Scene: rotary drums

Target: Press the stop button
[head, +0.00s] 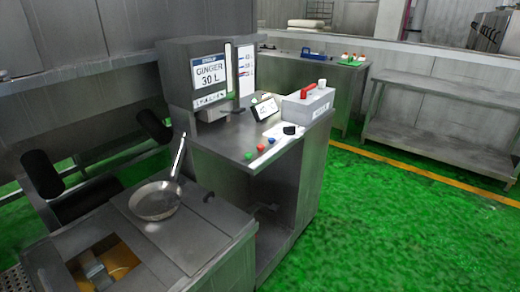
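A row of small round buttons sits along the front edge of the steel control counter (228,138). The red button (261,147) is between a green button (249,155) and a blue button (271,140). Any lettering on them is too small to read, so the red one's label cannot be told. Nothing covers or touches the red button.
A steel pan (155,200) rests on the lower surface in front. Green floor (400,215) is clear at right.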

